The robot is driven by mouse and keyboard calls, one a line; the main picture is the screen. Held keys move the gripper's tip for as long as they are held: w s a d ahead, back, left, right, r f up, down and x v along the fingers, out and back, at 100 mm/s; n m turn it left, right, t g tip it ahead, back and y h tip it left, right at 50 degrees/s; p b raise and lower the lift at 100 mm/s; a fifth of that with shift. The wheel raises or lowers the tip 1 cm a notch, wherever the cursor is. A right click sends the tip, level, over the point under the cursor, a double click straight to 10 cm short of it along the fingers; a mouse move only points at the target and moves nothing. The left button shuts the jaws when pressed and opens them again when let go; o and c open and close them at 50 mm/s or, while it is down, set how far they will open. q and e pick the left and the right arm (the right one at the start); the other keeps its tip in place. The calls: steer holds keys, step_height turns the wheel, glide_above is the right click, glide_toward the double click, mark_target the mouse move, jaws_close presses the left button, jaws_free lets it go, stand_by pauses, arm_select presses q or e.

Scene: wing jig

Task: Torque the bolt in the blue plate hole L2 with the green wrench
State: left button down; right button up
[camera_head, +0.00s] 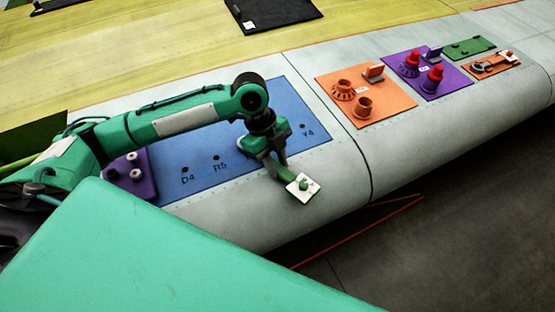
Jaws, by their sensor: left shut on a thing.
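The blue plate (205,178) lies on the wing's grey skin, with dark holes labelled D4, R5 and Y4 in view. I cannot see a hole labelled L2; my left arm and gripper cover part of the plate. My left gripper (268,151) points down over the right part of the plate, shut on a green bar-shaped thing, which looks like the green wrench (283,171). Its lower end reaches past the plate's front edge to a white square piece with a green knob (303,186). I cannot tell whether it touches the surface. My right gripper is out of view.
A purple pad (145,182) with pale round pieces sits left of the blue plate. To the right are an orange plate (390,107), a purple plate (456,80), a small green plate (470,47) and another orange plate with a tool (495,65). The wing's front edge drops to dark floor.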

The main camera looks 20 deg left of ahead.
arm_select(q)
steer(key=shift+s+a+m+g+y+p, duration=0.15)
steer(key=shift+s+a+m+g+p, duration=0.05)
steer(key=shift+s+m, duration=0.3)
steer(key=shift+s+a+m+g+y+p, duration=0.15)
steer(key=shift+s+a+m+g, duration=0.05)
steer(key=shift+s+m, duration=0.25)
steer(key=shift+m, duration=0.25)
steer(key=shift+a, duration=0.1)
steer(key=shift+s+a+m+g, duration=0.3)
steer(key=shift+s+m, duration=0.1)
steer(key=shift+m, duration=0.1)
steer(key=shift+s+a+m+y+p, duration=0.3)
steer(key=shift+s+a+m+p, duration=0.1)
steer(key=shift+s+m, duration=0.2)
